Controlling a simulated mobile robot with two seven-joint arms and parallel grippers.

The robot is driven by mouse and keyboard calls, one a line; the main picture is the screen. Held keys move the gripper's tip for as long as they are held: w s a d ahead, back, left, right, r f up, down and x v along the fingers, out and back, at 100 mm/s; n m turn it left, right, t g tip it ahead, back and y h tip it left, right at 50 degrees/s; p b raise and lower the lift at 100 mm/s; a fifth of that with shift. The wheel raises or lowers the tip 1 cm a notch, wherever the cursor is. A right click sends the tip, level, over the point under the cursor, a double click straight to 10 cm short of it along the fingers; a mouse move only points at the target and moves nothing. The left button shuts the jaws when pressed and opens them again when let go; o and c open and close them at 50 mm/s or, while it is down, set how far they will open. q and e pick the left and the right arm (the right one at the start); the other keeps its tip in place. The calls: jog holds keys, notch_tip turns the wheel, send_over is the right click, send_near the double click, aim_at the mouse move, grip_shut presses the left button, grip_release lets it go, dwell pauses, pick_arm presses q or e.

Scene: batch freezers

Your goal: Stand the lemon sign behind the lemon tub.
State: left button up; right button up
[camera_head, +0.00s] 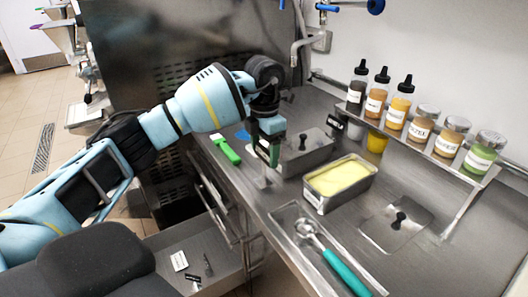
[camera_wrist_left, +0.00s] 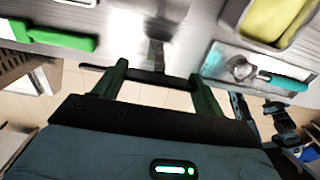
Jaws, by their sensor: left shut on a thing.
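The lemon tub (camera_head: 316,197) is an open steel tub of pale yellow content on the counter; part of it also shows at the top right of the left wrist view (camera_wrist_left: 236,14). My left gripper (camera_head: 263,163) is over the counter's front part, left of the tub and apart from it. It is shut on a thin dark piece, seen edge-on as a bar between the green fingers (camera_wrist_left: 155,76) in the left wrist view, with a grey metal part (camera_wrist_left: 157,52) beyond it. This looks like the lemon sign; its face and any lettering are hidden. My right gripper is not in view.
A lidded steel tub (camera_head: 310,158) stands behind my gripper, with a small black sign (camera_head: 335,123) behind it. A green-handled tool (camera_head: 226,150) lies left; a teal-handled scoop (camera_head: 345,272) lies in a tray in front. Bottles and jars line the back shelf. An open drawer (camera_head: 218,262) holds small cards.

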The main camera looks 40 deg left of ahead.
pick_arm(q)
jog(key=shift+f, duration=0.6)
jog(key=shift+f, duration=0.2)
jog(key=o, duration=1.3)
jog(key=shift+r, duration=0.15)
notch_tip(320, 180, up, 12)
jog(key=shift+r, duration=0.1)
